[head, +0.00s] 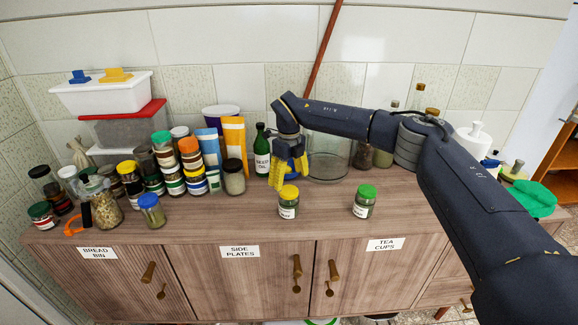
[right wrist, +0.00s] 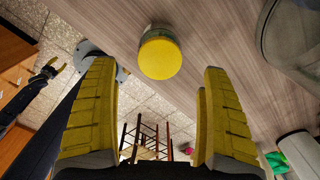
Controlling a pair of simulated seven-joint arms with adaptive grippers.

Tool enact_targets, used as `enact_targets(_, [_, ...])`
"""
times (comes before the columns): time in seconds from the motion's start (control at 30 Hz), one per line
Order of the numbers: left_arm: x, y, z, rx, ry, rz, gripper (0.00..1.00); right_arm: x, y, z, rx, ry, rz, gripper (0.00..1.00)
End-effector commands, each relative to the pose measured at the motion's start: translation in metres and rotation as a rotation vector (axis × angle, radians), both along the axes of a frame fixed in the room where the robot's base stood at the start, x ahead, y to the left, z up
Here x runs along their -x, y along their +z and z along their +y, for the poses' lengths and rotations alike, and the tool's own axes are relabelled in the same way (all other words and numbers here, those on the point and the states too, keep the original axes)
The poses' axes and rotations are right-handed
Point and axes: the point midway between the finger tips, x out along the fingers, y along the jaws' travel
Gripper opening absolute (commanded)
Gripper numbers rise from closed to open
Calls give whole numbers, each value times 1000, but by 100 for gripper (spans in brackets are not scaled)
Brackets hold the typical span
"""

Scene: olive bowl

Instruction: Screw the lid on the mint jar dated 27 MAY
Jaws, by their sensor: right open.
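A small glass jar with a yellow lid (head: 288,192) and a white label stands near the front edge of the cabinet. A similar jar with a green lid (head: 364,191) stands to its right. Both labels are too small to read. I cannot tell how tightly either lid sits. My right gripper (head: 289,177) points down just behind the yellow-lidded jar, open and empty. In the right wrist view the yellow lid (right wrist: 160,57) is beyond and between the spread fingertips, apart from them. My left gripper (right wrist: 50,68) seems to show small at the far left there; its jaws are unclear.
Several jars crowd the left, including one with a blue lid (head: 149,200). A green bottle (head: 262,152) and a large glass container (head: 328,158) stand behind my right gripper. The cabinet top (head: 325,210) is clear between the two front jars.

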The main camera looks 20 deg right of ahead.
Motion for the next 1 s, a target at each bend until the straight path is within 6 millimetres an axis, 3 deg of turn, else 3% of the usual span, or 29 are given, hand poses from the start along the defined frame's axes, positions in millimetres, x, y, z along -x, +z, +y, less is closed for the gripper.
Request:
enact_targets(0.13, [0, 0, 0, 0, 0, 0, 44, 0, -22, 1, -1, 0, 2, 82])
enact_targets(0.4, [0, 0, 0, 0, 0, -1, 44, 0, -43, 1, -1, -1, 0, 82])
enact_targets(0.87, [-1, 0, 0, 0, 0, -1, 44, 0, -49, 1, -1, 0, 0, 82])
enact_targets(1.0, [-1, 0, 0, 0, 0, -1, 44, 0, -49, 1, -1, 0, 0, 70])
